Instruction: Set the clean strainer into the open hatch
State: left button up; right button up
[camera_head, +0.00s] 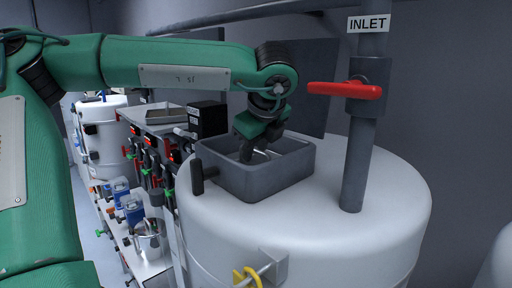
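The open hatch (265,180) is a grey square-rimmed box on top of the white hopper tank. My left gripper (250,153) points down inside the hatch opening, with its fingertips partly hidden by the near rim. A small pale strip (264,154) shows beside the fingers in the opening; it may be part of the strainer, but too little shows to tell. I cannot tell whether the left gripper is open or shut, or holds anything. My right gripper is not in view.
A grey pipe (357,170) labelled INLET with a red valve handle (345,90) rises right of the hatch. A dark raised panel (310,90) stands behind it. At left are a shelf tray (166,116), blue containers (133,210) and a metal pot (148,240). The tank top at right is clear.

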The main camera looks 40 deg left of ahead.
pick_arm(q)
jog(key=shift+r+p, duration=0.3)
jog(key=shift+p, duration=0.15)
jog(key=b+v, duration=0.4)
jog(key=v, duration=0.8)
jog(key=shift+b, duration=0.35)
jog(key=shift+f, duration=0.1)
